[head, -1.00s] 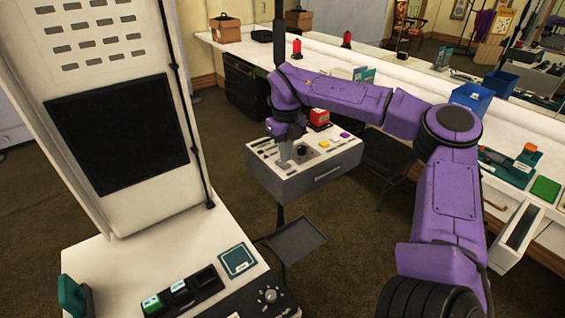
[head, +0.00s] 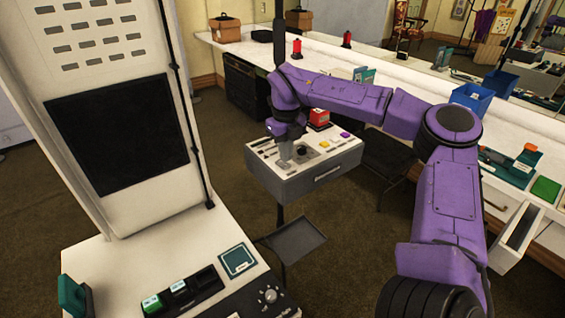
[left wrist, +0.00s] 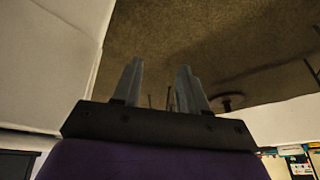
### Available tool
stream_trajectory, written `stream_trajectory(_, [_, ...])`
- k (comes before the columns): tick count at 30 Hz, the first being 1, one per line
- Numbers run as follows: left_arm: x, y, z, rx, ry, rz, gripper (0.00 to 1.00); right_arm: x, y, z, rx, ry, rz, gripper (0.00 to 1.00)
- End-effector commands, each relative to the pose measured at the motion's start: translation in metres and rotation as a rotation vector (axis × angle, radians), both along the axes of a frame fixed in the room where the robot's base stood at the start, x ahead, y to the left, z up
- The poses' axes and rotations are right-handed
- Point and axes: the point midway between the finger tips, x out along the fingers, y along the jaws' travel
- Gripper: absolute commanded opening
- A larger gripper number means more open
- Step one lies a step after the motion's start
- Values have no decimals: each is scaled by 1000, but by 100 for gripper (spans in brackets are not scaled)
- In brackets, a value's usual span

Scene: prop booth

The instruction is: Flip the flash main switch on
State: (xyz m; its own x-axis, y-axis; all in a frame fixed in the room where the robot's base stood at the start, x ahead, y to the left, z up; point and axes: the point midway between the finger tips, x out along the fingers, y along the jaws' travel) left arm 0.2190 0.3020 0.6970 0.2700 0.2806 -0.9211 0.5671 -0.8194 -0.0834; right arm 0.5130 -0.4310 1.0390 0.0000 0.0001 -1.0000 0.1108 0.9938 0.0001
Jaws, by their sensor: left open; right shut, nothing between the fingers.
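A white-topped grey control box (head: 318,180) stands in the middle of the head view. Its top carries a black round knob, a yellow button (head: 323,144), a purple button (head: 345,135) and small slots. No readable label shows which control is the flash main switch. My right gripper (head: 285,164) points down at the left part of this top, its fingers shut and empty. They hide the spot under them, and I cannot tell whether they touch it. My left gripper (left wrist: 163,88) shows only in the left wrist view, open and empty, with brown carpet behind its fingers.
A white console with a dark screen (head: 117,135) fills the left. It has green-and-white rockers (head: 152,302), a dial (head: 270,296) and a green handle (head: 72,295). A long white counter runs behind.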

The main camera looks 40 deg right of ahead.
Motion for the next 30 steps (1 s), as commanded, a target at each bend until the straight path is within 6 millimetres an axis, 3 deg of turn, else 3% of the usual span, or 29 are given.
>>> stream_trajectory(30, [0, 0, -10, 0, 0, 0, 43, 0, 0, -15, 0, 0, 0, 0])
